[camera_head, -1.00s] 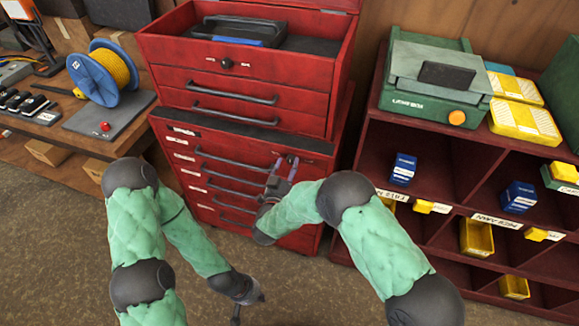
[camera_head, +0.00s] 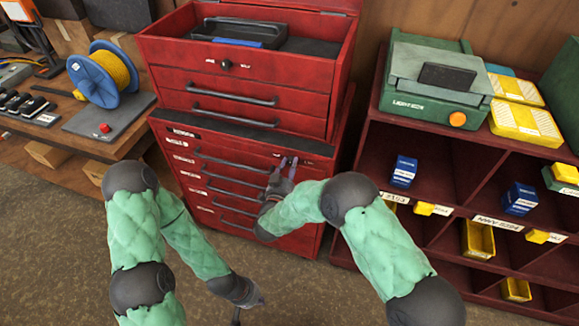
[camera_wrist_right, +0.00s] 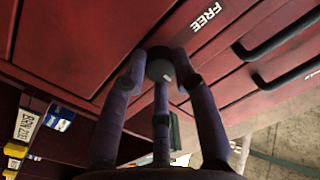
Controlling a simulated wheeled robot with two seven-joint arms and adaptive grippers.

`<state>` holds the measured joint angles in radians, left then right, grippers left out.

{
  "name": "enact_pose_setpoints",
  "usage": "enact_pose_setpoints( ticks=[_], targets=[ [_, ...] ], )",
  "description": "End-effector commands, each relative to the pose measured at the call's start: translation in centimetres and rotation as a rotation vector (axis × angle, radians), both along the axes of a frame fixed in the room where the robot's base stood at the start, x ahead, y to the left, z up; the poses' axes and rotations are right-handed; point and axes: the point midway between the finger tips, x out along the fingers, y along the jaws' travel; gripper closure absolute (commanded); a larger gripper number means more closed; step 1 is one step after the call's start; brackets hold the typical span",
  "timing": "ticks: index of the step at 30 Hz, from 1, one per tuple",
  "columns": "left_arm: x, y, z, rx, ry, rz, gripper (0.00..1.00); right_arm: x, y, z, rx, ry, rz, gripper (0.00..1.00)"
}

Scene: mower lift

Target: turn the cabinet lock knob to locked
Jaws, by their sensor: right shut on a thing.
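The red lower cabinet (camera_head: 312,150) has a dark round lock knob (camera_wrist_right: 160,68) on its upper front. In the right wrist view a white FREE label (camera_wrist_right: 207,17) is beside the knob. My right gripper (camera_head: 288,162) is at the cabinet front. Its purple-grey fingers (camera_wrist_right: 160,80) are shut around the knob in the right wrist view. In the head view the fingers hide the knob, and its exact angle cannot be told. My left gripper (camera_head: 238,312) hangs low over the floor, away from the cabinet; its fingers are too small to read.
A red toolbox (camera_head: 310,95) stands on the cabinet. A workbench with a blue cable reel (camera_head: 100,72) is at the left. A dark red shelf unit (camera_head: 430,155) with small bins stands close at the right. The floor in front is clear.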

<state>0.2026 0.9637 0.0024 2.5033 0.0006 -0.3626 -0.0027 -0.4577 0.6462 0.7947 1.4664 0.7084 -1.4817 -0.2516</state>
Motion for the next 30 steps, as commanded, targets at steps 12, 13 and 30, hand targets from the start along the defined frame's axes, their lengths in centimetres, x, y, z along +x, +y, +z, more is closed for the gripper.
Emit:
enact_pose_setpoints(
  ticks=[12,13,30],
  targets=[
    [0.0,0.0,-2.5,0.0,0.0,0.0,1.0,0.1,0.0,0.0,0.229,-0.081,-0.001,1.0],
    [0.0,0.0,-2.7,0.0,0.0,0.0,1.0,0.1,0.0,0.0,0.254,-0.09,-0.001,1.0],
    [0.0,0.0,-7.3,0.0,0.0,0.0,1.0,0.1,-0.1,0.0,0.77,-0.259,-0.003,1.0]
  ],
)
